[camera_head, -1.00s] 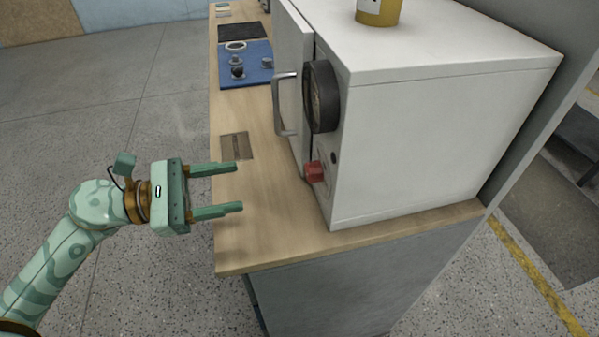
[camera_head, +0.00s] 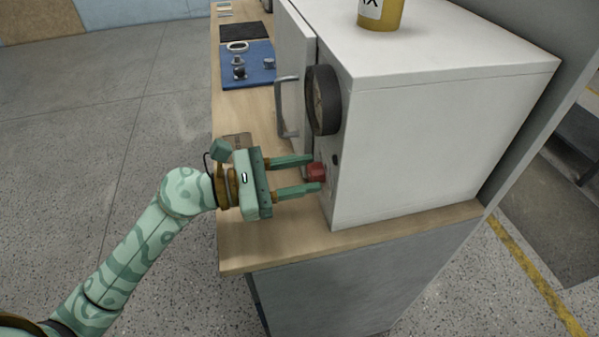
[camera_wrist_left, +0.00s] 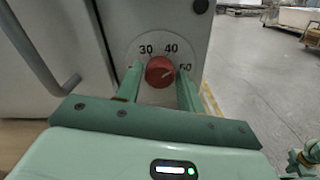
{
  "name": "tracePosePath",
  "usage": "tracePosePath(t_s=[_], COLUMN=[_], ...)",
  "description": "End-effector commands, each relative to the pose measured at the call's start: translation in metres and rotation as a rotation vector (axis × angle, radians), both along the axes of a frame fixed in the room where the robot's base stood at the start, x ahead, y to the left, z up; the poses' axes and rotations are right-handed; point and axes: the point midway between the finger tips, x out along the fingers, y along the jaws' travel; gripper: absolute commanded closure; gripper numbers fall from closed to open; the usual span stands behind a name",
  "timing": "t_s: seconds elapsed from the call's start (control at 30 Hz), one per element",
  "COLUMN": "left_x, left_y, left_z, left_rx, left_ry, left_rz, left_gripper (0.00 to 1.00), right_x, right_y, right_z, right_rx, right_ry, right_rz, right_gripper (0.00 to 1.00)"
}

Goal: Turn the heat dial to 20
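The heat dial is a red knob (camera_head: 317,172) low on the front of a white box-shaped oven (camera_head: 440,130). In the left wrist view the red dial (camera_wrist_left: 159,72) sits on a round scale where 30, 40 and 50 (camera_wrist_left: 185,68) can be read; the lower part of the scale is hidden. My left gripper (camera_head: 318,174) is open, with one green finger on each side of the dial. Whether the fingers touch it I cannot tell.
A black round gauge (camera_head: 323,100) and a door handle (camera_head: 285,105) are above the dial. A yellow can (camera_head: 380,12) stands on the oven. A blue mat (camera_head: 248,66) with small parts lies farther back on the wooden counter (camera_head: 245,255).

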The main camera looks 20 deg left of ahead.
Motion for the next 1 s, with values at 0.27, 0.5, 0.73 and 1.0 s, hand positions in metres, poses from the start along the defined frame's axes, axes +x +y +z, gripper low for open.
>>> tracePosePath(t_s=[0.27, 0.5, 0.73, 1.0], left_x=[0.0, 0.0, 0.0, 0.001], left_y=[0.0, 0.0, 0.001, 0.001], left_z=[0.0, 0.002, 0.004, 0.006], left_rx=[-0.001, -0.031, -0.116, -0.256], left_ry=[0.002, 0.047, 0.172, 0.378], left_rz=[0.0, -0.001, -0.001, 0.0], left_gripper=[0.91, 0.91, 0.91, 0.91], right_x=[0.0, 0.003, 0.009, 0.017], right_y=[0.001, 0.002, 0.004, 0.004], right_z=[0.0, 0.007, 0.022, 0.045], right_rx=[0.001, 0.002, 0.005, 0.005], right_ry=[0.0, -0.007, -0.021, -0.04], right_rz=[0.002, 0.002, 0.001, 0.001], right_gripper=[1.0, 1.0, 1.0, 1.0])
